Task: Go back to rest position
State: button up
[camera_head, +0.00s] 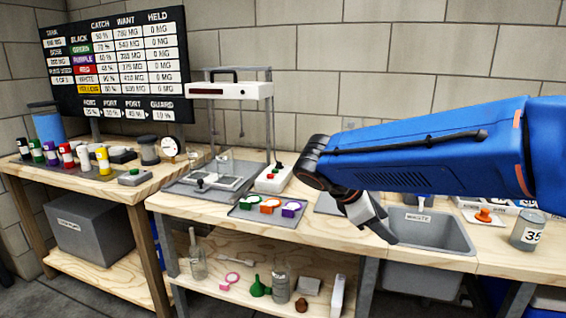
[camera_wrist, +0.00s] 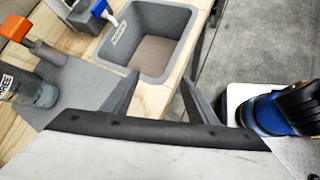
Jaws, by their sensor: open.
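My blue arm reaches in from the right in the head view, and my gripper (camera_head: 378,222) hangs over the bench just left of the grey waste sink (camera_head: 432,232). In the wrist view both fingers of my gripper (camera_wrist: 161,82) are apart with nothing between them. The sink (camera_wrist: 190,28), with a paper label on its wall, lies beyond the fingertips. The gripper appears empty and touching nothing, though its exact height above the bench is hard to tell.
A labelled jar (camera_wrist: 32,92) stands at left. The bench holds a tray (camera_head: 262,215) of coloured filters, a white-topped stand (camera_head: 228,91) and a grey can (camera_head: 527,230). Open floor (camera_wrist: 265,35) lies right of the bench.

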jog(key=s+d+f+m+y, duration=0.1)
jog(key=s+f+m+y, duration=0.2)
jog(key=s+m, duration=0.2)
jog(key=s+d+f+m+t+y, duration=0.1)
jog(key=s+d+f+m+y, duration=0.1)
jog(key=s+f+m, duration=0.2)
jog(key=s+d+f+m+t+y, duration=0.1)
jog(key=s+f+m+y, duration=0.2)
jog(key=s+m, duration=0.4)
jog(key=s, duration=0.4)
jog(key=shift+s+d+f+m+y, duration=0.15)
jog(key=shift+d+f+m+y, duration=0.15)
jog(key=shift+d+m, duration=0.1)
